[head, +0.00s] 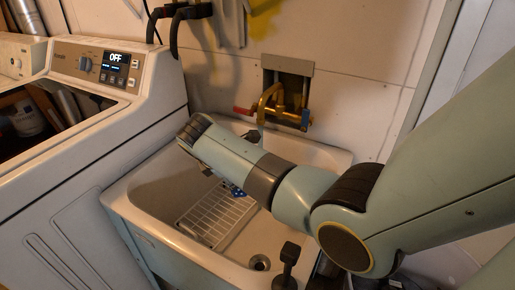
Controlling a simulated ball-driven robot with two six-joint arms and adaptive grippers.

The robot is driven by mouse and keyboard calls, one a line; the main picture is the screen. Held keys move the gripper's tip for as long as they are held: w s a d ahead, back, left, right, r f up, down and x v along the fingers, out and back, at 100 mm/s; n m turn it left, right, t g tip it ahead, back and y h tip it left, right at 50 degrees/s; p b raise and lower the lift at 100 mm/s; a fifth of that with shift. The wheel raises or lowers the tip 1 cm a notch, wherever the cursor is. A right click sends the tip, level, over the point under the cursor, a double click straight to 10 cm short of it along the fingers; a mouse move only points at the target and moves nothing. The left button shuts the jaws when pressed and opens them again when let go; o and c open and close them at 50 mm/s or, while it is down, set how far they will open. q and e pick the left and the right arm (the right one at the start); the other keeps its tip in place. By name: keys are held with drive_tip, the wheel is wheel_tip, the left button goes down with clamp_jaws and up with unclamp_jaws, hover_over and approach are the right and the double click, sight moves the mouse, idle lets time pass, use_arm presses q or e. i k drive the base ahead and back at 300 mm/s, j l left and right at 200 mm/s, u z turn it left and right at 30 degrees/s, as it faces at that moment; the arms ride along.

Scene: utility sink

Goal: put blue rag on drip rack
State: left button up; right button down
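The drip rack (215,212), a white wire grid, lies in the sink basin (160,192) on its left side. A small patch of blue (237,191), which looks like part of the blue rag, shows at the rack's upper right, just below my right forearm. The rest of it is hidden, so I cannot tell whether it touches the rack or is held. My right arm reaches in from the right across the sink, with its wrist over the back left of the basin. The wrist and forearm hide most of my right gripper, including its fingertips. My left gripper is not in view.
A washing machine (120,85) stands left of the sink, its display reading OFF. A brass faucet (270,103) with red and blue handles is on the back wall. A black upright object (288,256) stands at the sink's front.

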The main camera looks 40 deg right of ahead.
sight(224, 211)
drive_tip(key=k+l+u, duration=0.15)
drive_tip(key=l+u, duration=0.2)
drive_tip(key=k+l+u, duration=0.15)
drive_tip(key=u, duration=0.25)
drive_tip(key=k, duration=0.05)
